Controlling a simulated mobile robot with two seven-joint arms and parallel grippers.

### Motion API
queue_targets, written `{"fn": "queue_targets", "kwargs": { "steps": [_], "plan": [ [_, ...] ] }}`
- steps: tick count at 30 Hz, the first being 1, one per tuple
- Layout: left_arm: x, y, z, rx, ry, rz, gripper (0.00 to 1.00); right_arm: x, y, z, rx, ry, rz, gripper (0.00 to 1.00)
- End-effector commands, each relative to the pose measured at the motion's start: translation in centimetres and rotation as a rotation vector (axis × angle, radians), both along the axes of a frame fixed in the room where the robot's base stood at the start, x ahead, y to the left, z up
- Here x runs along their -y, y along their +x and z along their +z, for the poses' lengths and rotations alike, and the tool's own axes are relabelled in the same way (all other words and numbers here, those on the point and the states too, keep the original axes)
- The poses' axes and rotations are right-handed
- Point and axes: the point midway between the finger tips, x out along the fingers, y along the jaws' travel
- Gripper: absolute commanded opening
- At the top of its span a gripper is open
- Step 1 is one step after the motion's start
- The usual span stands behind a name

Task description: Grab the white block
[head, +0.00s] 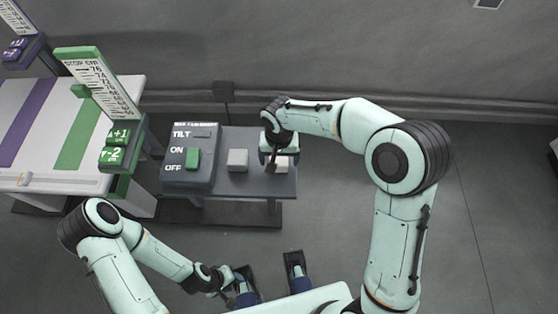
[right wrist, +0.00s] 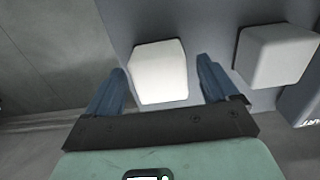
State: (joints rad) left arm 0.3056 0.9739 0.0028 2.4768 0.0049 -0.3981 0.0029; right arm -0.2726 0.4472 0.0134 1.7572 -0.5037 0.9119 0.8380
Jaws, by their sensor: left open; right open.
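A white block (right wrist: 160,72) sits on the small grey table (head: 255,190) and shows between the two blue fingers of my right gripper (right wrist: 160,85) in the right wrist view. In the head view the white block (head: 284,164) is partly hidden by my right gripper (head: 272,163), which is above it, open. I cannot tell whether the fingers touch it. A second, light grey block (head: 237,160) stands to its left, and in the right wrist view this block (right wrist: 275,55) is at the right. My left gripper (head: 232,282) is low near my base, open and away from the table.
A dark control box (head: 188,160) with TILT, ON and OFF labels and a green switch (head: 193,158) stands at the left of the small table. A larger table (head: 40,110) with purple and green strips is farther left. The floor at the right is clear.

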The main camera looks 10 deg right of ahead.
Motion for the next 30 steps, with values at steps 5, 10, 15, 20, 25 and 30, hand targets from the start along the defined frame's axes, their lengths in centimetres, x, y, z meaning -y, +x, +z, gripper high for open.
{"fn": "queue_targets", "kwargs": {
  "steps": [5, 10, 15, 20, 25, 30],
  "plan": [
    [0.0, 0.0, 0.0, 0.001, 0.000, 0.000, 0.43, 0.0, 0.0, -0.5, 0.002, 0.000, -0.001, 0.87],
    [0.0, 0.0, 0.0, 0.001, 0.000, 0.000, 0.43, 0.0, 0.0, -0.4, 0.001, 0.001, -0.001, 0.71],
    [0.0, 0.0, 0.0, 0.001, 0.000, 0.000, 0.43, 0.0, 0.0, -0.4, 0.001, 0.001, -0.001, 0.16],
    [0.0, 0.0, 0.0, 0.001, 0.000, 0.000, 0.43, -0.1, 0.1, -0.2, 0.006, 0.002, -0.001, 0.00],
    [0.0, 0.0, 0.0, 0.001, 0.000, 0.000, 0.43, -0.1, 0.1, -0.2, 0.006, 0.002, -0.001, 0.00],
    [0.0, 0.0, 0.1, -0.001, 0.000, 0.000, 0.43, -0.1, 0.2, 0.8, 0.008, 0.003, -0.001, 0.00]
  ]
}}
